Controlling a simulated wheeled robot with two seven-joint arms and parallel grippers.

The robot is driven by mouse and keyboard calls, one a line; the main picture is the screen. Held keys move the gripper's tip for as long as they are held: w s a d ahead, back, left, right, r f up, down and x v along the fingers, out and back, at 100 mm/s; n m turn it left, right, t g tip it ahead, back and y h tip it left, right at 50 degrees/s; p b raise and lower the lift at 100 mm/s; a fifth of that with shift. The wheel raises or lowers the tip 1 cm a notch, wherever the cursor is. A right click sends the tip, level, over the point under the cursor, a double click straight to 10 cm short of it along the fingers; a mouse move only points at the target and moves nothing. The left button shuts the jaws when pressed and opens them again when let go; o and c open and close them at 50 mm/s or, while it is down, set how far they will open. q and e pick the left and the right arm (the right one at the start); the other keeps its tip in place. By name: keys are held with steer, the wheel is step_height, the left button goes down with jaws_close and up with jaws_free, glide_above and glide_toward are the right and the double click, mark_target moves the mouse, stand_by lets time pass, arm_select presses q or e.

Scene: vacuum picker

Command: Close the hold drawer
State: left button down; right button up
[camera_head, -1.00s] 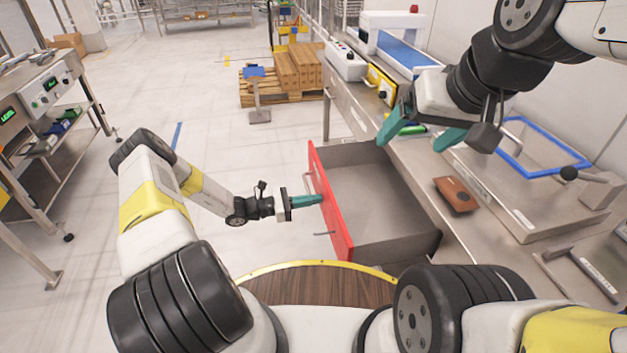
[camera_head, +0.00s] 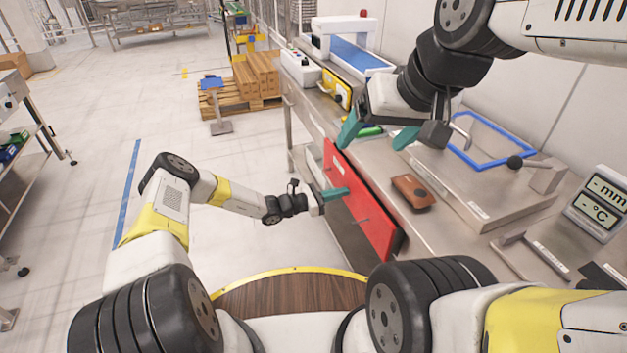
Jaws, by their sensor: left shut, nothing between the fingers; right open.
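The hold drawer has a red front panel (camera_head: 362,203) under the edge of the steel bench. A thin handle on the panel lies near the fingers. My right gripper (camera_head: 378,134) is open and empty above the bench, with its teal fingers apart.
The steel bench (camera_head: 447,222) carries a brown block (camera_head: 413,191), a blue frame (camera_head: 490,150), a display reading mm and °C (camera_head: 598,203) and a yellow box (camera_head: 336,90). A wooden pallet stack (camera_head: 245,85) stands behind.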

arm_select(q)
steer(key=x, duration=0.4)
steer(key=shift+w+d, duration=0.1)
steer(key=shift+d, duration=0.2)
steer(key=shift+d+r, duration=0.1)
